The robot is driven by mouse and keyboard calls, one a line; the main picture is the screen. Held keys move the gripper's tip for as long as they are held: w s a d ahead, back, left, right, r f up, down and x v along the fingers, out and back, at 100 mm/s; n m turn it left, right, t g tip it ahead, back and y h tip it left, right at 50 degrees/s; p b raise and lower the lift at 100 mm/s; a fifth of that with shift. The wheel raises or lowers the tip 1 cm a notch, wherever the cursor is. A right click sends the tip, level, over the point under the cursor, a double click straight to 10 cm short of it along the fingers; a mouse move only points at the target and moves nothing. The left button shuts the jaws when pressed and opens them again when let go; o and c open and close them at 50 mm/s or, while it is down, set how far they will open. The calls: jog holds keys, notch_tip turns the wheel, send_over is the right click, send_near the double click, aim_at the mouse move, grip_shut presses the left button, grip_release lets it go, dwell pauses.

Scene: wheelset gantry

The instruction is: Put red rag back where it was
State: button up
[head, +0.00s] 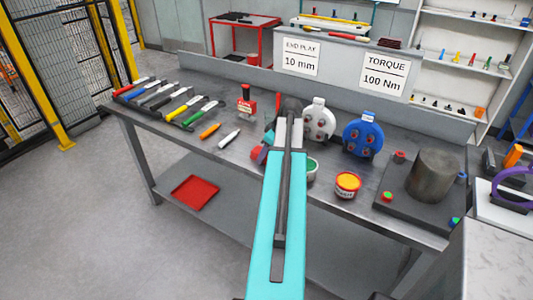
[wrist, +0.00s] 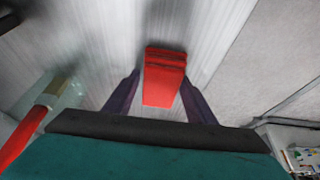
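The red rag (wrist: 164,78) is a small folded red block in the middle of the wrist view. My gripper (wrist: 161,76) has one dark finger on each side of it, and both fingertips meet its edges. The gripper looks shut on the rag. A dark shadow lies beyond the rag on the pale grey surface; the gap beneath it cannot be judged.
Several tools (head: 178,103) lie at the bench's left, near a red stamp-like item (head: 247,102). White (head: 318,122) and blue (head: 363,136) round parts stand right of my arm. An orange-lidded tub (head: 347,185) and a dark cylinder (head: 435,176) are farther right. A red tray (head: 194,192) lies on the lower shelf.

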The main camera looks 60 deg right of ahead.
jog(key=shift+s+a+f, duration=0.15)
jog(key=shift+a+f, duration=0.2)
jog(key=shift+f, duration=0.3)
jog(key=shift+r, duration=0.1)
jog(key=shift+r+p, duration=0.4)
jog(key=shift+r, duration=0.05)
jog(key=b+v, duration=0.2)
jog(key=v, duration=1)
jog(key=shift+w+d+r+b, duration=0.25)
jog(key=shift+w+d+b, duration=0.05)
jog(key=shift+d, duration=0.05)
jog(key=shift+r, duration=0.15)
